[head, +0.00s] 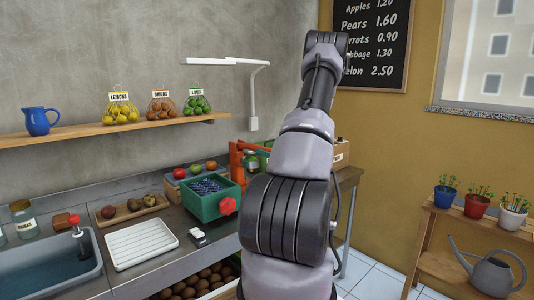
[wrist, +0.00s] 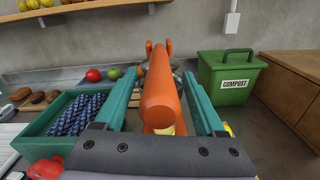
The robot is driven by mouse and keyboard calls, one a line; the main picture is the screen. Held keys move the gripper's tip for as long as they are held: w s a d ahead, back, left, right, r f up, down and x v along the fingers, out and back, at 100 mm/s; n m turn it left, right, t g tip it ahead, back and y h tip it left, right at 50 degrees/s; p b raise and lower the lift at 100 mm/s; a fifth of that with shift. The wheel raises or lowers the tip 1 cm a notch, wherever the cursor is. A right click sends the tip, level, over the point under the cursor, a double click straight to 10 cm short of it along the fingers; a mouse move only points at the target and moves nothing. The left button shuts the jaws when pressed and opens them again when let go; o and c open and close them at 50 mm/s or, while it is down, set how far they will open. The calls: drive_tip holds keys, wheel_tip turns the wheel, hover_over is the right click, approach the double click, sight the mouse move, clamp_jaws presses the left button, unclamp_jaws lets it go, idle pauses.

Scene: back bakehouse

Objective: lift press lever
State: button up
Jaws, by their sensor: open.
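The press shows in the head view as an orange frame (head: 237,158) on the counter, partly hidden behind my arm. In the wrist view its orange lever (wrist: 158,100) is a thick round bar whose end points toward the camera. My gripper (wrist: 160,75) is open, with one teal finger on each side of the lever. Narrow gaps show between the bar and the fingers, so it does not look gripped. My gripper is hidden in the head view. Most of the press below the lever is hidden in the wrist view.
A green crate of dark blue items (wrist: 75,115) with a red knob (wrist: 45,168) stands close on the left. A green compost bin (wrist: 226,80) stands at the right, by a wooden box (wrist: 292,85). Red and green fruit (wrist: 94,75) lie behind the crate. A wall shelf (head: 120,128) is above.

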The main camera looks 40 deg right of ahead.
drive_tip(key=shift+w, duration=0.2)
clamp_jaws()
idle(1.4)
